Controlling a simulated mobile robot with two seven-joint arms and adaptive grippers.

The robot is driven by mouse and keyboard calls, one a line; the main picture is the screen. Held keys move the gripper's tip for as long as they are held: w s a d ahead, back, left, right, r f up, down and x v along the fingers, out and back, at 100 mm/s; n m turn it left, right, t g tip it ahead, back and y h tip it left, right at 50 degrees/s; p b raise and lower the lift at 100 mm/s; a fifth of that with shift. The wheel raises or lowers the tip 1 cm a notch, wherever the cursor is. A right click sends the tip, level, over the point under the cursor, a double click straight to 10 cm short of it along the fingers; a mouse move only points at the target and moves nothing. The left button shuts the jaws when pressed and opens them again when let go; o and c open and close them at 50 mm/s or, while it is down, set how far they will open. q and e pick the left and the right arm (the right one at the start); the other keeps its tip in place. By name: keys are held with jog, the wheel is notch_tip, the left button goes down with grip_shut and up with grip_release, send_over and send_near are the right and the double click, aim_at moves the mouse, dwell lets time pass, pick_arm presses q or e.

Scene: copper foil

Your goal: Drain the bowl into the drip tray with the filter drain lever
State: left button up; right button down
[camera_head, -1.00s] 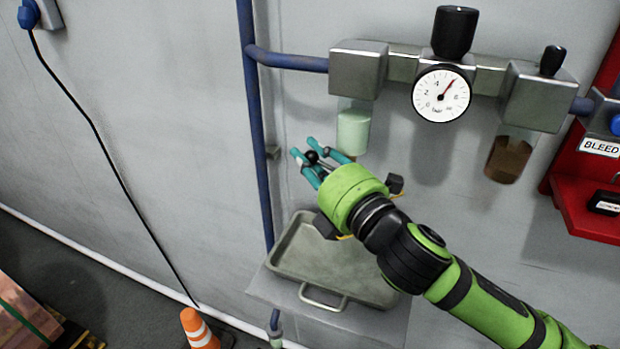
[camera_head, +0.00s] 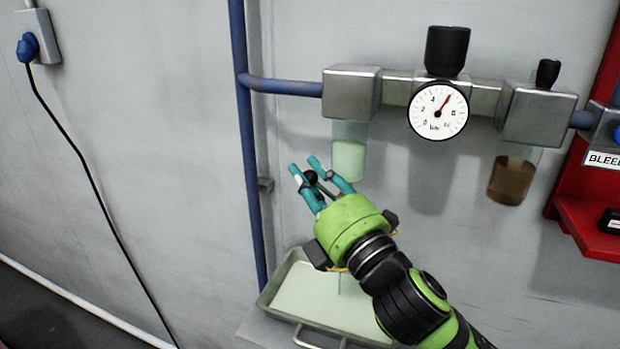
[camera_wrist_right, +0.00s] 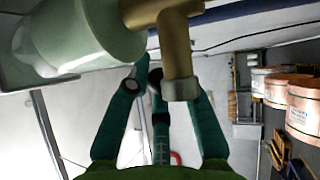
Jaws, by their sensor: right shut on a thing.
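The left filter bowl (camera_head: 349,155) is clear, with pale green liquid in its lower part. In the right wrist view the bowl (camera_wrist_right: 75,35) fills the upper left, beside a brass drain fitting (camera_wrist_right: 178,55). My right gripper (camera_head: 305,178) is just below and left of the bowl, its teal fingers shut on the dark drain lever (camera_head: 310,178). The lever's dark end (camera_wrist_right: 156,78) shows between the fingers in the wrist view. The metal drip tray (camera_head: 312,346) is below, with pale green liquid across its floor. My left gripper is not in view.
A pressure gauge (camera_head: 438,111) and a second bowl (camera_head: 511,180) with brown liquid are to the right. A blue pipe (camera_head: 247,150) runs down left of the gripper. A red panel (camera_head: 590,225) stands at the far right.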

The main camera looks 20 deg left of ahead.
jog(key=c, duration=1.1)
grip_release()
jog(key=v, duration=1.2)
